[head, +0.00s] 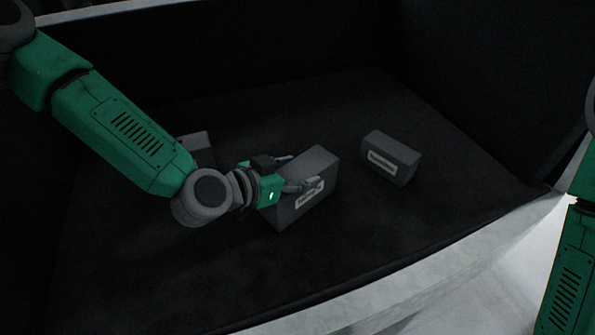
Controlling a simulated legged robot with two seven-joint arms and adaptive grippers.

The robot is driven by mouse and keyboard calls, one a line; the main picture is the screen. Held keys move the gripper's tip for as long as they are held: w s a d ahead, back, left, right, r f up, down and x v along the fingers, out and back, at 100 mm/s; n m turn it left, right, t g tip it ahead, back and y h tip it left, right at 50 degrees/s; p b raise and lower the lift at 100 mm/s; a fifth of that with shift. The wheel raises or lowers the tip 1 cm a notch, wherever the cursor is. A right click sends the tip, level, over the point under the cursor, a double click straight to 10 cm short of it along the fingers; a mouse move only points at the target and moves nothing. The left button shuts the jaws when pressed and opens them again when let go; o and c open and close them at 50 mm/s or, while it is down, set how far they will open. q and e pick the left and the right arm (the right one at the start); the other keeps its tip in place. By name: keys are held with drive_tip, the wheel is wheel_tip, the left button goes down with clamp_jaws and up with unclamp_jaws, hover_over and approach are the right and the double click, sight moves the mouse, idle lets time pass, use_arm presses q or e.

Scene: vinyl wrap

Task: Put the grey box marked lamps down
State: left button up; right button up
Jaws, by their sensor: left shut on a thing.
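A grey box (318,167) with a white label is in the middle of the dark bin; the label is partly covered by a finger and I cannot read it surely. My left gripper (295,172) comes from the left and is shut on this box, with fingers at its near left end. The box is slightly tilted in the picture; I cannot tell whether its underside touches the floor. My right arm shows at the right edge, but its gripper is out of view.
Another grey box (391,159) with a white label stands to the right on the bin floor (400,225). A third grey box (196,147) is partly hidden behind my left arm. Dark walls and a pale front rim (430,280) bound the bin. The near floor is clear.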

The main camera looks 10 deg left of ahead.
use_arm(q)
drive_tip(key=o, duration=1.6)
drive_tip(key=shift+a, duration=0.2)
drive_tip(key=p+v, duration=0.4)
drive_tip(key=v, duration=0.8)
drive_tip(key=shift+p, duration=0.4)
